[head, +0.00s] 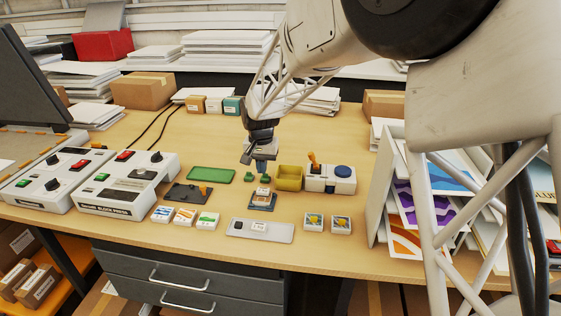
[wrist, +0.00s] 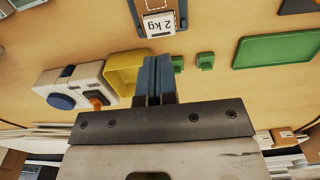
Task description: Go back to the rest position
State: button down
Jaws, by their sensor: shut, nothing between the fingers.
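My gripper (head: 261,161) hangs over the middle of the wooden table, in front of the far row of small boxes. Its blue fingers are together and hold nothing, which also shows in the wrist view (wrist: 156,78). Below it in the head view lie two small green blocks (head: 248,177), with a yellow bin (head: 289,178) to the right.
A green tray (head: 211,174) lies left of the gripper. A white device with an orange lever and blue button (head: 331,178) stands right of the yellow bin. White control boxes (head: 127,184) stand at the left. A rack of prints (head: 384,185) stands at the right.

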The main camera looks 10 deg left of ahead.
jog(key=shift+d, duration=0.1)
jog(key=s+d+r, duration=0.4)
jog(key=s+d, duration=0.1)
jog(key=d, duration=0.2)
jog(key=s+d+r+t, duration=0.1)
jog(key=s+d+r, duration=0.35)
jog(key=d, duration=0.35)
jog(key=s+d+r, duration=0.3)
jog(key=s+d, duration=0.3)
jog(key=d, duration=0.1)
jog(key=s+d, duration=0.4)
jog(key=s, duration=0.4)
jog(key=s+d+t, duration=0.1)
jog(key=s+d, duration=0.4)
jog(key=s, duration=0.2)
jog(key=s+d+f, duration=0.1)
jog(key=s+d, duration=0.4)
jog(key=s, duration=0.3)
jog(key=shift+s+t, duration=0.3)
jog(key=shift+s, duration=0.05)
